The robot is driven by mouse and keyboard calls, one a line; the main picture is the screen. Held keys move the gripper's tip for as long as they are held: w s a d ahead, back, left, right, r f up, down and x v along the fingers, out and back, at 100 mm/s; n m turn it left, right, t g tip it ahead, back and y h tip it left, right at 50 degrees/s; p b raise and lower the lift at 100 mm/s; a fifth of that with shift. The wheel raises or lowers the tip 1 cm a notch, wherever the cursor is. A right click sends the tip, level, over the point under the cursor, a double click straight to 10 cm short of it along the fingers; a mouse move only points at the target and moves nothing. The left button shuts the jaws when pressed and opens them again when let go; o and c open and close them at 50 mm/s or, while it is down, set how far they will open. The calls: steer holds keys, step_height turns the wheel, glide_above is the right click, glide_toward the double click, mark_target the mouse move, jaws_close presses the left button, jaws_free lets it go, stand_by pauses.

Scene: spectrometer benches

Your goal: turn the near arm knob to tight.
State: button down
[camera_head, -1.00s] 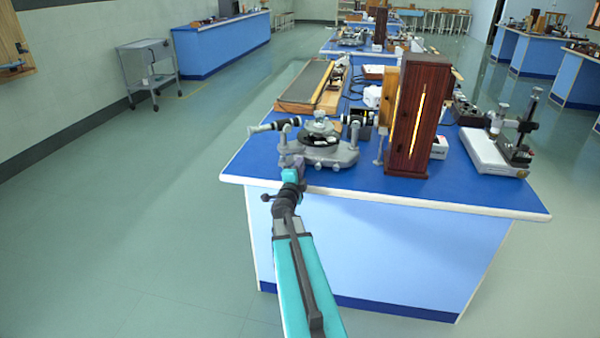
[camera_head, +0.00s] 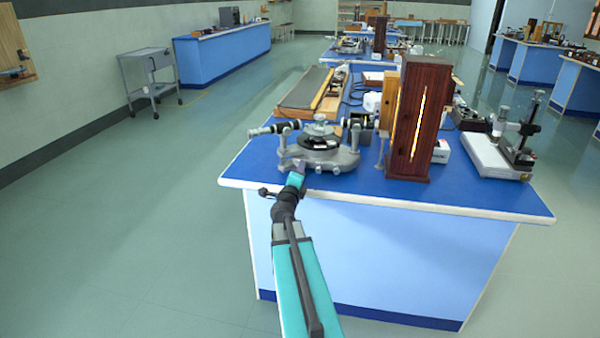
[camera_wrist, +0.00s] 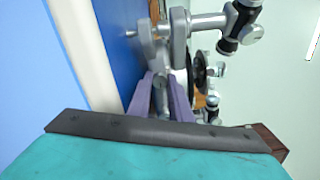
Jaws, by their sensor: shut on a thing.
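The grey spectrometer (camera_head: 330,158) stands at the near left corner of the blue bench, with a black round table on top and a telescope tube (camera_head: 268,130) pointing left. My gripper (camera_head: 301,168) reaches its near side from the front. In the wrist view my gripper's two purple-grey fingers (camera_wrist: 162,92) are closed on a small grey part, the near arm knob (camera_wrist: 160,84), at the base of the instrument. The fingers cover most of the knob, and its turn angle cannot be read.
A dark wooden lamp housing (camera_head: 418,120) with a lit slit stands right of the spectrometer. A microscope-like stand (camera_head: 500,155) is further right. The bench's white front edge (camera_head: 400,206) runs under my arm.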

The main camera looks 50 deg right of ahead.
steer(key=shift+s+f, duration=0.1)
steer(key=c, duration=1.6)
jaws_free()
steer(key=shift+n, duration=0.3)
